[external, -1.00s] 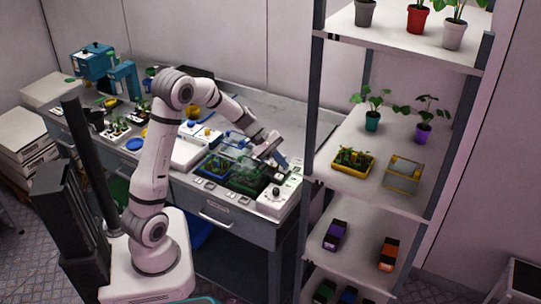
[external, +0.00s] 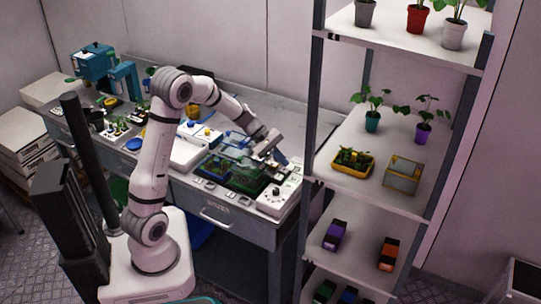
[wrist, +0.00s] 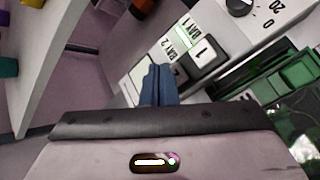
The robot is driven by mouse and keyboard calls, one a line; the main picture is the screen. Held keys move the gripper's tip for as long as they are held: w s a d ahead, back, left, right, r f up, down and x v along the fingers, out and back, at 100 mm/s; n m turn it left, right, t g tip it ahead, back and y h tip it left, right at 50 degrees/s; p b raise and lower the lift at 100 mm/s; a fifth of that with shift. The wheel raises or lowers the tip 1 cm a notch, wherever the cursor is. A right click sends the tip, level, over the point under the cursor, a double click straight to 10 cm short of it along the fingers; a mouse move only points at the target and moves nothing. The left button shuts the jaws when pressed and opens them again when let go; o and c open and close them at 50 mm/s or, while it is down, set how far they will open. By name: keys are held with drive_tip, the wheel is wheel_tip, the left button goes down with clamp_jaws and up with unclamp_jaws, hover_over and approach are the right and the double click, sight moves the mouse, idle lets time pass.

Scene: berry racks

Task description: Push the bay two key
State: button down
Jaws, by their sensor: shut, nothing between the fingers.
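The white control box (external: 279,199) stands at the right end of the bench, with a dial on top. In the wrist view it (wrist: 222,22) carries a white key marked 1 (wrist: 204,54) by the BAY 1 label. A second key marked 2 (wrist: 177,72) sits by the BAY 2 label, partly hidden by my fingers. My gripper (wrist: 158,72) is shut and empty, its blue fingertips together over or beside the bay two key. I cannot tell whether they touch it. In the external view my gripper (external: 280,157) is above the box.
A green tray (wrist: 290,75) is close beside the control box, with clear covers near it on the bench. A tall shelf rack (external: 357,133) with plants and small crates stands close on the right. Its white edge (wrist: 45,70) also shows in the wrist view.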

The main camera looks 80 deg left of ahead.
wheel_tip(320, 180, up, 6)
drive_tip(key=p, duration=0.3)
drive_tip(key=shift+p, duration=0.35)
idle(0.5)
drive_tip(key=s+d+r+m+g+y, duration=0.1)
drive_tip(key=s+d+r+m+g, duration=0.1)
drive_tip(key=s+d+m, duration=0.35)
drive_tip(key=s+d+r+m+g, duration=0.2)
drive_tip(key=s+d+r+m, duration=0.1)
drive_tip(key=d, duration=0.6)
drive_tip(key=s+d+m+y, duration=0.2)
drive_tip(key=s+d+m, duration=0.1)
drive_tip(key=s+m, duration=0.2)
drive_tip(key=s+d+r+m+y, duration=0.1)
drive_tip(key=s+d+m, duration=0.3)
drive_tip(key=s, duration=0.6)
drive_tip(key=shift+s+r+m+y, duration=0.15)
drive_tip(key=shift+m+y, duration=0.7)
drive_tip(key=shift+y, duration=0.05)
